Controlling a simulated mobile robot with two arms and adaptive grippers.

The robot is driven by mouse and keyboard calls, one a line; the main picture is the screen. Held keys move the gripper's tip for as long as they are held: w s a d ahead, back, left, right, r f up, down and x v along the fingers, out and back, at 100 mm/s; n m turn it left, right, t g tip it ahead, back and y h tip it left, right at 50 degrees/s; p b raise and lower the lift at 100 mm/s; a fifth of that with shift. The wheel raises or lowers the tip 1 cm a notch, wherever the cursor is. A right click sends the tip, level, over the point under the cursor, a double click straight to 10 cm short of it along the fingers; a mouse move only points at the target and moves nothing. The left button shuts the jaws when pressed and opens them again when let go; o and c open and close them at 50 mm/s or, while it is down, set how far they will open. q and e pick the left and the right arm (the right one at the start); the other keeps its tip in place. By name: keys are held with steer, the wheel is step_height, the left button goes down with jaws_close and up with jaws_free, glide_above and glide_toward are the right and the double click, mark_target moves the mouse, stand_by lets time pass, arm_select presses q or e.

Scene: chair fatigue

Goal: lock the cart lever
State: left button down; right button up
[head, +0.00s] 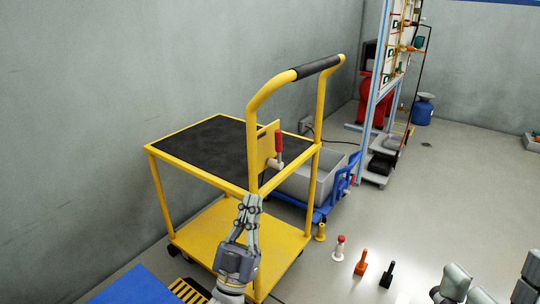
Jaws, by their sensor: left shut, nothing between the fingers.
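The yellow cart (225,184) stands by the grey wall, with a black top mat and a handlebar on its right end. A lever with a red grip (278,141) is mounted on a yellow plate (263,150) at that end. The lever stands upright above a pale pivot. My left gripper (250,198) is in front of the cart's near corner post, below the lever and apart from it. Its fingers are together and hold nothing. The post's lower part is partly hidden behind it. I do not see my right gripper's fingers.
A grey bin (308,183) on a blue frame stands behind the cart. Open floor lies to the right. A blue surface (133,286) is at the lower left.

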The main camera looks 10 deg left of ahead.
mark_target(278, 149)
arm_select(q)
steer(key=w+f+b+x, duration=0.1)
steer(key=w+b+x, duration=0.1)
steer(key=x, duration=1)
steer(key=shift+d+f+b, duration=0.2)
steer(key=shift+f+b, duration=0.15)
steer(key=shift+b, duration=0.2)
steer(key=shift+w+r+p, duration=0.1)
steer(key=shift+r+p, duration=0.05)
steer(key=shift+p, duration=0.25)
steer(key=shift+p, duration=0.35)
steer(key=shift+w+g, duration=0.1)
steer(key=shift+g, duration=0.3)
steer(key=shift+d+r+p, duration=0.1)
steer(key=shift+p, duration=0.7)
